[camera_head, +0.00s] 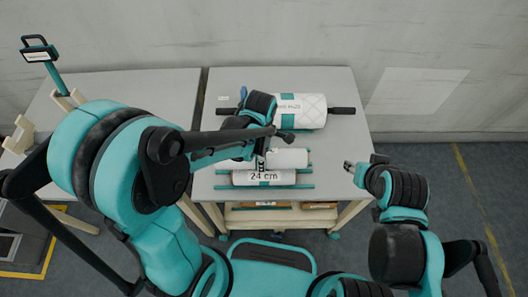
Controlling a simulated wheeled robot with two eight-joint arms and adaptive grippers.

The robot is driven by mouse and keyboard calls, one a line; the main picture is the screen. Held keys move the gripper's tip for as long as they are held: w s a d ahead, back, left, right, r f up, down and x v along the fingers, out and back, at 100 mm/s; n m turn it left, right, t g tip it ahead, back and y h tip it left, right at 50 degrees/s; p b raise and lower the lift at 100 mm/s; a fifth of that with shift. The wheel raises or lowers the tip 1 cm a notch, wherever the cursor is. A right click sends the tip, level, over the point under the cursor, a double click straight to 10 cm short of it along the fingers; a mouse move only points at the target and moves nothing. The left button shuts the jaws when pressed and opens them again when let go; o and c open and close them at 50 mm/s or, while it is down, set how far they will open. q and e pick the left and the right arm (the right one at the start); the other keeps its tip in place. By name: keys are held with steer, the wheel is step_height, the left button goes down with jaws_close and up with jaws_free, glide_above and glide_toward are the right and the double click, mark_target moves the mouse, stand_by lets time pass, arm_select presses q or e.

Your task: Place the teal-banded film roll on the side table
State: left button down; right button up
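A large white quilted roll (312,112) with dark end bars and a teal band (287,110) lies across the back of the right-hand table (345,85). Two smaller white rolls lie in front of it: one (290,158) partly behind my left arm, and a nearer one (245,178) labelled "24 cm", with teal rods by them. My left gripper (262,158) is over the smaller rolls, mostly hidden by its own arm; its fingers and any contact are unclear.
A second grey table (150,85) adjoins on the left, its middle clear, its front partly behind my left arm. A lower shelf (285,215) is under the right-hand table. A wall is behind.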

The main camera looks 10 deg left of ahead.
arm_select(q)
steer(key=w+f, duration=0.1)
steer(key=w, duration=0.1)
steer(key=w+f+b, duration=0.1)
steer(key=w+f, duration=0.1)
steer(key=w, duration=0.1)
steer(key=w+f+b, duration=0.1)
steer(key=w, duration=0.1)
steer(key=shift+w+a+f, duration=0.2)
steer(key=shift+a+f, duration=0.05)
steer(key=shift+a, duration=0.05)
steer(key=shift+f+b, duration=0.8)
steer(key=shift+f, duration=1.2)
steer(key=shift+r, duration=0.1)
steer(key=shift+s, duration=0.1)
steer(key=shift+f+b, duration=0.45)
steer(key=shift+f, duration=0.05)
steer(key=c, duration=0.8)
jaws_free()
steer(key=shift+r, duration=0.15)
